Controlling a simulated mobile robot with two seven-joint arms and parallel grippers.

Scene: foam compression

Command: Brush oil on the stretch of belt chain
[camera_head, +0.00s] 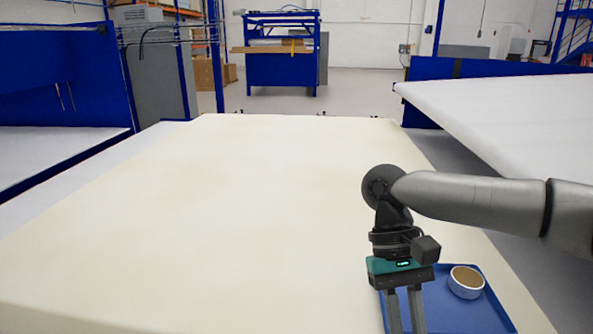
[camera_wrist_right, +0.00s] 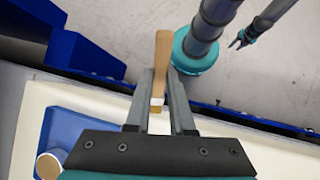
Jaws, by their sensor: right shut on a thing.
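My right gripper (camera_head: 404,318) hangs over the blue tray (camera_head: 462,315) at the lower right of the head view; its fingertips are cut off by the frame's edge. In the right wrist view the right gripper (camera_wrist_right: 160,92) is shut on a brush (camera_wrist_right: 162,58) with a wooden handle and a pale band. A white cup (camera_head: 466,282) with brown contents stands in the tray, right of the gripper; it also shows in the right wrist view (camera_wrist_right: 48,165). My left gripper (camera_wrist_right: 240,39) shows small in the wrist view, fingers apart and empty. I see no belt chain.
A wide cream-coloured surface (camera_head: 220,220) fills the middle and is bare. A white-topped table (camera_head: 510,115) stands at the right, and a blue-framed bench (camera_head: 60,145) at the left. A blue workbench (camera_head: 281,72) stands at the back.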

